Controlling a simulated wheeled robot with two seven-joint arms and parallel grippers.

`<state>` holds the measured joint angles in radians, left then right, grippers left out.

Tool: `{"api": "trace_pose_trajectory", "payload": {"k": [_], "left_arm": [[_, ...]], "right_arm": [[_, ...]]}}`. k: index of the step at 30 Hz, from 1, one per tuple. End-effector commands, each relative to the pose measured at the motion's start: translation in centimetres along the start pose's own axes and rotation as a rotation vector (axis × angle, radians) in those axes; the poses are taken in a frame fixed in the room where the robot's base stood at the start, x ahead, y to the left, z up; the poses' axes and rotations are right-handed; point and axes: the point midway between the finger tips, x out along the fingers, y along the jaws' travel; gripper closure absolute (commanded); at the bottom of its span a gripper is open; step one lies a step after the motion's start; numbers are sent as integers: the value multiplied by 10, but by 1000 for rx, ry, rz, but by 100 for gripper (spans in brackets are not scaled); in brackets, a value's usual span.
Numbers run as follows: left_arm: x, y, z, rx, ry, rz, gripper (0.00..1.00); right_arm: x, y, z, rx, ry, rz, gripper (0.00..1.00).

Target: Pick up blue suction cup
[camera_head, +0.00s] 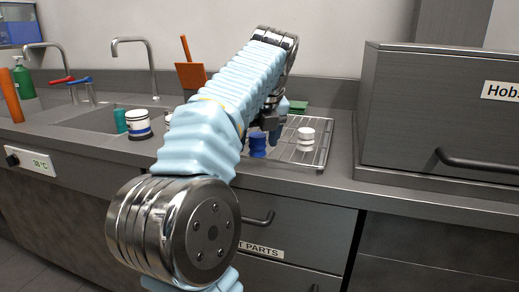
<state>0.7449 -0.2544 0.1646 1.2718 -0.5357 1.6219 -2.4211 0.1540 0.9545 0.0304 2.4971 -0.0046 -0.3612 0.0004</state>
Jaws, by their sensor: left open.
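The blue suction cup (258,146) stands on a wire rack (318,157) on the grey counter, partly hidden by my left arm and gripper. My left gripper (267,127) is open. Its dark fingers point down just above and behind the blue cup. I cannot tell whether they touch it. A white ribbed suction cup (306,138) stands on the rack to the right of the blue one. My right gripper is not in view.
A grey cabinet (420,110) stands right of the rack. A sink with taps (152,68) lies to the left. A white container with dark bands (138,124) and a teal cylinder (120,121) stand left of my arm. Drawers (290,225) are below the counter.

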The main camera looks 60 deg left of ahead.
Motion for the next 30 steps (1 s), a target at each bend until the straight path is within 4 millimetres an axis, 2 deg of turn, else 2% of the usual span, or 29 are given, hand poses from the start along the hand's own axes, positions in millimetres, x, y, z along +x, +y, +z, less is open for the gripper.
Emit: {"api": "trace_pose_trajectory", "payload": {"k": [2, 14, 25, 30], "left_arm": [[0, 0, 0, 0, 1, 1, 27], [0, 0, 0, 0, 1, 1, 86], [-8, -1, 3, 0, 0, -1, 86], [-35, -2, 15, 2, -1, -3, 86]], "right_arm": [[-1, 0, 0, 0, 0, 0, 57], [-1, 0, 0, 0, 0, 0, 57], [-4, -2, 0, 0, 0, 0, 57], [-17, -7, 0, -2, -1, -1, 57]]}}
